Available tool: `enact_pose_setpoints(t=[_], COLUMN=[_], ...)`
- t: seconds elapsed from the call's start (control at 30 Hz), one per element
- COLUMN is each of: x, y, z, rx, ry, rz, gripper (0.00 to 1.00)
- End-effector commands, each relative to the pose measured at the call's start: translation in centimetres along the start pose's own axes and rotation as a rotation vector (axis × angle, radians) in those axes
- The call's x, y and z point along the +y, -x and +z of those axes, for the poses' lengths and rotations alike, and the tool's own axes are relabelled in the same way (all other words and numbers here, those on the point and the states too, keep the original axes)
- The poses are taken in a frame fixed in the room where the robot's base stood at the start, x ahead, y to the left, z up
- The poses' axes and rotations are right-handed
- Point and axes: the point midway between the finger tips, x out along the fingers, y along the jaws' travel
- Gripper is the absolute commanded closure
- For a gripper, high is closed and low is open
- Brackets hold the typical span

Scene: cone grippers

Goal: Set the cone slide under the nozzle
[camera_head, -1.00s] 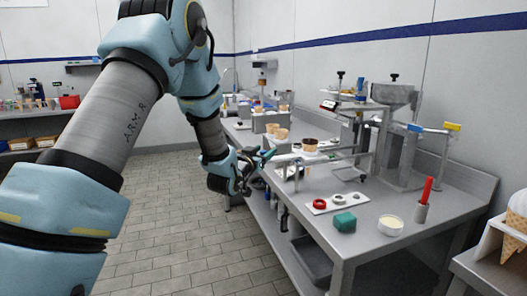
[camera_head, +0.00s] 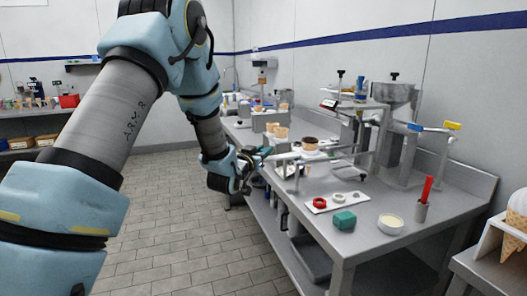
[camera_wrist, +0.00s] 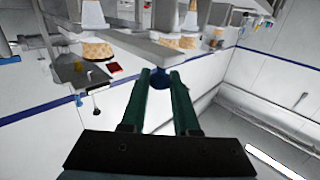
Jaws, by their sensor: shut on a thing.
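The cone slide (camera_head: 300,157) is a pale, flat arm at the near edge of the steel bench. A cone (camera_head: 310,143) with a dark top stands at it in the head view. My gripper (camera_head: 266,153) is at the slide's left end. In the wrist view, the green fingers of my gripper (camera_wrist: 167,74) are closed around a dark blue knob (camera_wrist: 188,71) by the end of a grey bar. The filling machine with its steel hopper (camera_head: 394,92) stands to the right of the cone. The nozzle tip is too small to make out clearly.
A white tray (camera_head: 337,202) with rings, a teal block (camera_head: 344,220), a cream-coloured tub (camera_head: 390,223) and a red-handled tool in a cup (camera_head: 422,207) stand on the near bench. More cones (camera_head: 280,132) stand farther back. The tiled floor at left is clear.

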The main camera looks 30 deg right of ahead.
Motion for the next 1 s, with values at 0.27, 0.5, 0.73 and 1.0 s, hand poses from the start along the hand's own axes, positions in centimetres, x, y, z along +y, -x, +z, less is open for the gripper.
enact_pose_setpoints(t=[0.27, 0.5, 0.73, 1.0], x=[0.0, 0.0, 0.0, 3.4], y=[0.0, 0.0, 0.0, -3.2], z=[0.0, 0.0, 0.0, 0.5], rx=[0.000, 0.000, 0.000, 0.005], ry=[0.000, 0.000, 0.000, 0.000], rz=[0.000, 0.000, 0.000, 0.004], gripper=[1.00, 1.00, 1.00, 1.00])
